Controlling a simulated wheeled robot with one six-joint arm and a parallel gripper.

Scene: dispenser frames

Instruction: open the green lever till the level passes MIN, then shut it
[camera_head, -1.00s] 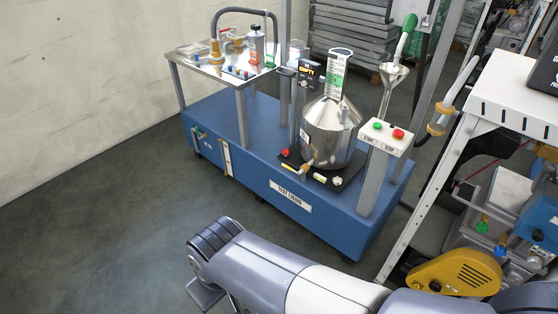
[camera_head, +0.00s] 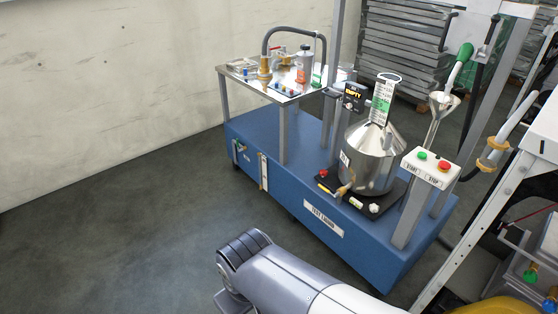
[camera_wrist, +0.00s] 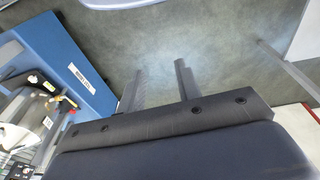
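A steel tank (camera_head: 368,160) stands on a black plate on a blue wheeled cart. A gauge strip (camera_head: 382,100) with a green band rises from its top; its marks are too small to read. A green handle (camera_head: 464,52) on a pale part shows above the steel funnel (camera_head: 442,104) behind the tank; I cannot tell whether this is the task's lever. In the wrist view, my gripper (camera_wrist: 158,68) has its two fingers apart, with nothing between them, over the floor. The tank (camera_wrist: 30,118) is at left there, away from the fingers. The gripper is not distinguishable in the head view.
The blue cart (camera_head: 300,190) carries a steel side table (camera_head: 308,92) with a hose and bottle. A dark display (camera_head: 353,96) reads EMPTY. A START/STOP box (camera_head: 432,170) stands at the cart's right. A white-framed bench (camera_head: 470,240) is at right. Floor at left is clear.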

